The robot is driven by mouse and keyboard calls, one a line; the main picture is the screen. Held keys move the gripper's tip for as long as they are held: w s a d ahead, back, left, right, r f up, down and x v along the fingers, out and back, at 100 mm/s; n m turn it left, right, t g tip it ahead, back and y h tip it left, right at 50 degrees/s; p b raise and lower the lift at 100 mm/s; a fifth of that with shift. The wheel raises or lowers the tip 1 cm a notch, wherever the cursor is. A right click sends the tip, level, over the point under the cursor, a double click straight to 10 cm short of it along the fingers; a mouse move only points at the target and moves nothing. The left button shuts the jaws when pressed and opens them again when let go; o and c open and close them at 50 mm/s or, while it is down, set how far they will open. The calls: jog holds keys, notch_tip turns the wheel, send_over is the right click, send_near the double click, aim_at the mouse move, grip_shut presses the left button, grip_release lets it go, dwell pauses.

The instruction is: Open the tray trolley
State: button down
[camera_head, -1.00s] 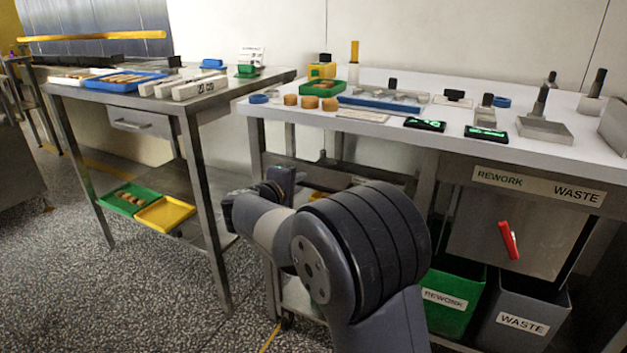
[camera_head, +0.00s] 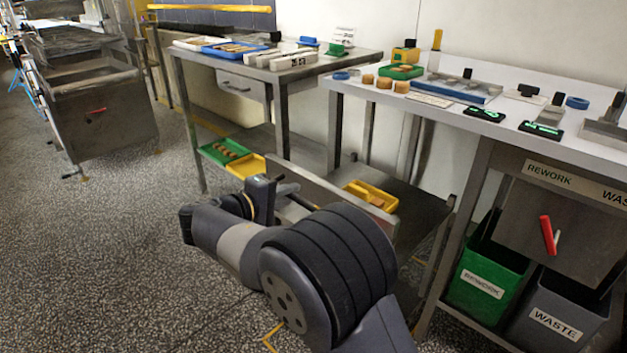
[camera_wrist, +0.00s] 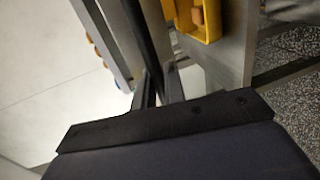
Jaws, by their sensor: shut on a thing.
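The tray trolley (camera_head: 325,188) is a low grey metal drawer-like unit with a flat front panel, standing out from beneath the white-topped bench. A yellow tray (camera_head: 371,195) with brown pieces lies in it behind the panel. My gripper (camera_head: 270,187) is at the panel's front side, partly hidden by my own arm. In the wrist view, my gripper (camera_wrist: 160,88) is shut on a dark upright bar (camera_wrist: 142,35), seemingly the trolley's handle. The grey panel (camera_wrist: 235,50) and yellow tray (camera_wrist: 200,20) show beside it.
The white-topped bench (camera_head: 480,110) stands right, with a green REWORK bin (camera_head: 485,280) and grey WASTE bin (camera_head: 550,310) below. A steel table (camera_head: 235,84) stands behind left, its lower shelf holding green and yellow trays. The speckled floor (camera_head: 110,250) at left is free.

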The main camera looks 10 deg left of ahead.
jog(key=f+v, duration=0.1)
jog(key=v, duration=0.6)
jog(key=shift+f+p, duration=0.35)
jog(key=shift+s, duration=0.1)
jog(key=c, duration=1.6)
grip_release()
jog(key=p+v, duration=0.3)
jog(key=v, duration=0.8)
